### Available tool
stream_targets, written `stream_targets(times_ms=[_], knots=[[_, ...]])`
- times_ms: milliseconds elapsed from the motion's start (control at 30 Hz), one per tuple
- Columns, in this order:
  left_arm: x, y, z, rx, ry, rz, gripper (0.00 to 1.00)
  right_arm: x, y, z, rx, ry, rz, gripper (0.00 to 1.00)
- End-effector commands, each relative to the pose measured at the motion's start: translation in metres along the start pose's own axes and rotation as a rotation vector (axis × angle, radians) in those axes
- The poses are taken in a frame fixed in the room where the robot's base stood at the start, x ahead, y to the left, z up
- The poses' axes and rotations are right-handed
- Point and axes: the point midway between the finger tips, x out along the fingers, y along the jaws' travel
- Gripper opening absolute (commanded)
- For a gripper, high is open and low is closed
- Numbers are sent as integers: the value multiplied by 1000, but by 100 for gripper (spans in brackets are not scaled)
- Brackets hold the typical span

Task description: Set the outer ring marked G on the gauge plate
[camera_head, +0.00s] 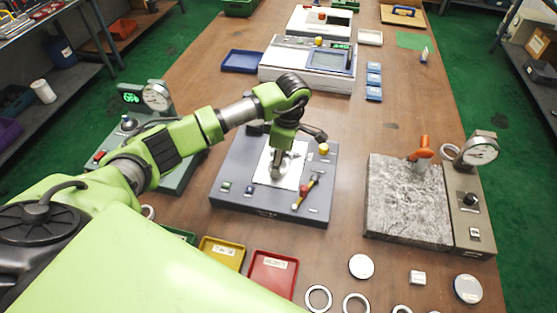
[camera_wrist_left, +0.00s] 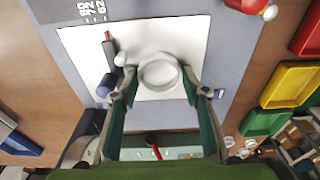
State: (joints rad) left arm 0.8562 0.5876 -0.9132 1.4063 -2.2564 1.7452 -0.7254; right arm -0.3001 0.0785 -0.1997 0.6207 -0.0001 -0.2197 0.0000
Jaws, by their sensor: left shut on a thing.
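My left gripper (camera_head: 278,172) reaches down over the white sheet (camera_head: 262,176) on the grey base plate (camera_head: 232,172) mid-table. In the left wrist view its fingertips (camera_wrist_left: 160,82) close on either side of a pale metal ring (camera_wrist_left: 159,73). The ring lies flat over the white sheet; whether it touches the sheet I cannot tell. No letter is legible on it. A dial gauge (camera_head: 157,97) with a green display (camera_head: 131,98) stands at the left. A granite plate (camera_head: 405,203) with another dial gauge (camera_head: 480,152) stands at the right. My right gripper is not in view.
A red-tipped tool (camera_head: 306,190) and a yellow knob (camera_head: 324,148) sit on the grey base plate. Red (camera_head: 273,273) and yellow (camera_head: 222,252) trays are in front. Several loose rings, one here (camera_head: 318,298), lie at the front right. Bare wood separates base and granite.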

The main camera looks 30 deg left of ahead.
Motion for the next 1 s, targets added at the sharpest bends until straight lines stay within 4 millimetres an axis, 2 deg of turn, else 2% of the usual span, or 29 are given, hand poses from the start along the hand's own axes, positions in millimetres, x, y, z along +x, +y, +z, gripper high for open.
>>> stream_targets(times_ms=[100, 133, 200, 433, 567, 667, 1000], knots=[[4, 0, 0, 0, 0, 1, 19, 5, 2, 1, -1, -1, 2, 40], [4, 0, 0, 0, 0, 1, 44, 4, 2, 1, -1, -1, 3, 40], [3, 0, 0, 0, 0, 0, 61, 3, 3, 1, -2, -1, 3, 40], [2, 1, 0, -1, 0, 2, 61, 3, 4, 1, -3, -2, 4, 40], [-5, 2, 0, -1, -2, 5, 61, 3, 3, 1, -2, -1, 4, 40], [-20, 2, 0, -1, -1, 7, 61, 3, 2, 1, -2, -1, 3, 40], [-90, 0, 0, 1, -1, 4, 61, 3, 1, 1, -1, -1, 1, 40]])
